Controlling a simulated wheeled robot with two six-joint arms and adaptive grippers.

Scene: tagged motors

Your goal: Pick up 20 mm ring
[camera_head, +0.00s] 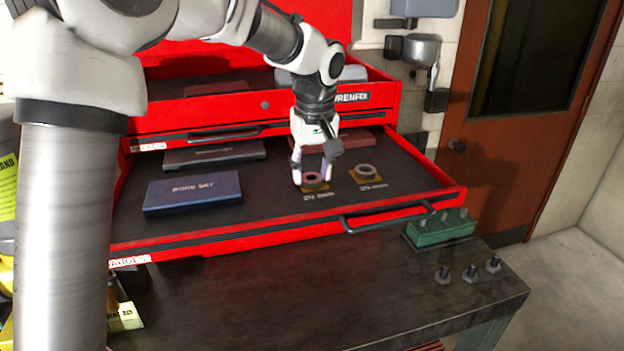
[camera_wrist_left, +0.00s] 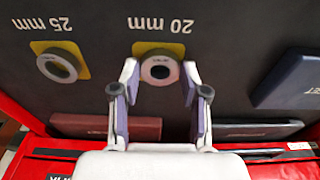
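The 20 mm ring (camera_head: 315,181) lies on a yellow patch beside its "20 mm" label in the open drawer (camera_head: 270,195). In the left wrist view the ring (camera_wrist_left: 160,70) is pinkish-grey with a dark centre. My left gripper (camera_head: 312,178) points down over it and is open. In the left wrist view its fingertips (camera_wrist_left: 161,75) are on either side of the ring. I cannot tell whether they touch it. The 25 mm ring (camera_head: 365,171) lies on its own yellow patch to the right; it also shows in the left wrist view (camera_wrist_left: 58,66). My right gripper is not in view.
A blue box (camera_head: 193,193), a dark box (camera_head: 214,154) and a reddish box (camera_wrist_left: 108,127) lie in the same drawer. An upper drawer (camera_head: 390,98) stands partly open behind. A green block (camera_head: 440,228) and several small metal parts (camera_head: 470,273) are on the bench.

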